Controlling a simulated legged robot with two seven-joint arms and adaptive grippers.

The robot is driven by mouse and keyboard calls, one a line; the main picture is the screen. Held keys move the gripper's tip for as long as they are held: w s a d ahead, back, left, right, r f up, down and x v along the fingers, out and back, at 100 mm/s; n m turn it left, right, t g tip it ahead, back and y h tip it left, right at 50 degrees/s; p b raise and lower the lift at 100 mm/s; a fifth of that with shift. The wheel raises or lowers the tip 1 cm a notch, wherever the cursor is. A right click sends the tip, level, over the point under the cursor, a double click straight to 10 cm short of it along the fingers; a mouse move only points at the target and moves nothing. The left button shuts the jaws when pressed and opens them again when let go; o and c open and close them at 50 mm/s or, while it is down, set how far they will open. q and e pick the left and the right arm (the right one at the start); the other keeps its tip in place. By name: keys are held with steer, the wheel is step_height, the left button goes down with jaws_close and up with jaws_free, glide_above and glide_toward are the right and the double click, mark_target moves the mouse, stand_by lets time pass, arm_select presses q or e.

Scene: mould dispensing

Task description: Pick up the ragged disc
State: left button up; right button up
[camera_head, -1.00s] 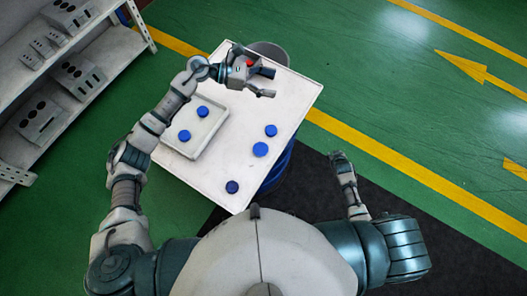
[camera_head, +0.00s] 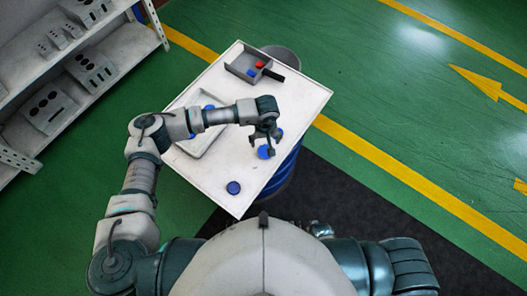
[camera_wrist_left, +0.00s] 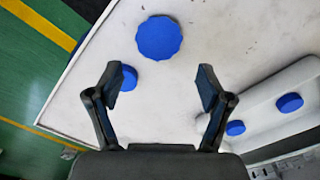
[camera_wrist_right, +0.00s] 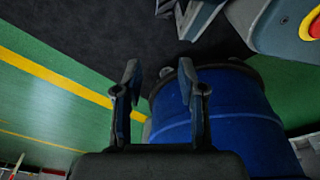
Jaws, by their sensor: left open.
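The ragged disc (camera_wrist_left: 158,38) is blue with a scalloped edge. It lies flat on the white tabletop in the left wrist view, ahead of the left fingertips. A smaller blue disc (camera_wrist_left: 129,77) shows partly behind one finger.
A pale tray (camera_head: 199,148) with blue discs stands left, partly hidden by my left arm. A grey scoop (camera_head: 241,66) with red and blue pieces lies at the back. The blue drum (camera_wrist_right: 230,120) stands under the tabletop.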

mark_target(265, 152)
arm_select(q)
steer(key=shift+d+f, duration=0.2)
steer(key=shift+f, duration=0.35)
steer(key=shift+s+d+f, duration=0.1)
steer(key=shift+d+f, duration=0.05)
steer(key=shift+f, duration=0.3)
steer(key=f, duration=0.3)
steer(key=a+f, duration=0.1)
steer(key=shift+s+f, duration=0.25)
steer(key=shift+s, duration=0.05)
steer(key=shift+f, duration=0.1)
steer(key=shift+d, duration=0.2)
steer(key=shift+c, duration=0.7)
steer(key=shift+d, duration=0.1)
steer(key=c, duration=0.4)
steer(key=shift+d, duration=0.15)
steer(key=c, duration=0.7)
arm_select(e)
steer(key=shift+f, duration=0.2)
